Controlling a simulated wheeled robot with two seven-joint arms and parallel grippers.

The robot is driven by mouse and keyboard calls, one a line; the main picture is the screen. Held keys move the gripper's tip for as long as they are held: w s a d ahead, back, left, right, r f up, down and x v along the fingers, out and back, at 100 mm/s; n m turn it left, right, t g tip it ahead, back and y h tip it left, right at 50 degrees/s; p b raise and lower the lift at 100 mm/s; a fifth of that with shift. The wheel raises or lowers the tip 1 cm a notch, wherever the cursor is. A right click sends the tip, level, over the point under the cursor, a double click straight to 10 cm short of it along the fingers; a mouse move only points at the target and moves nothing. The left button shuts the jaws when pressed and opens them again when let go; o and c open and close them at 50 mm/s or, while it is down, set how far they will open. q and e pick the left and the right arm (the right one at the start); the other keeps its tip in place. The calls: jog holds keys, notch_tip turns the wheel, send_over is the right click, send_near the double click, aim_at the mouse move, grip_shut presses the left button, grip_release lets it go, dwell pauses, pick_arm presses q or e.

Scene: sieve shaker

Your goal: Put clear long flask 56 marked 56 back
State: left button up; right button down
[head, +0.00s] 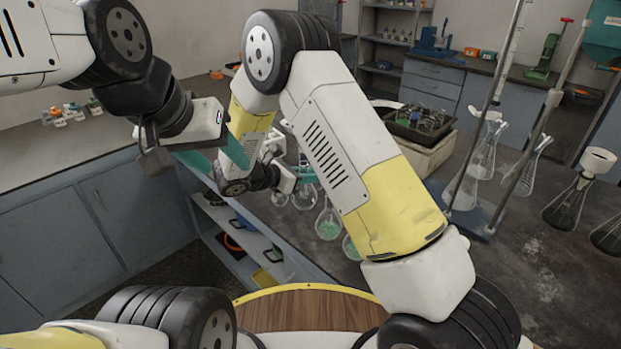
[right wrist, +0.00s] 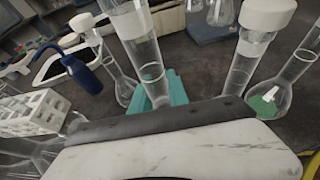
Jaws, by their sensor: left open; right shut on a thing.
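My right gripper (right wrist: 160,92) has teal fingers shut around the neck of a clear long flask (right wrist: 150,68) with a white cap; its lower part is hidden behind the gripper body. No number 56 can be read. In the head view my right gripper (head: 308,175) is low over the bench, partly behind my right forearm. I cannot tell there which flask it holds. My left gripper (head: 215,156) is open and empty to its left, with teal fingers apart.
A capped flask with green content (right wrist: 268,98) stands right of the held one. A white rack (right wrist: 32,112) is at left. In the head view, round green-filled flasks (head: 328,224) stand close by. A stand with metal rods (head: 545,120) and conical flasks (head: 484,155) are at right.

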aim_at(310, 188)
jog(key=shift+f, duration=2.25)
jog(key=shift+f, duration=0.15)
jog(key=c, duration=1.3)
grip_release()
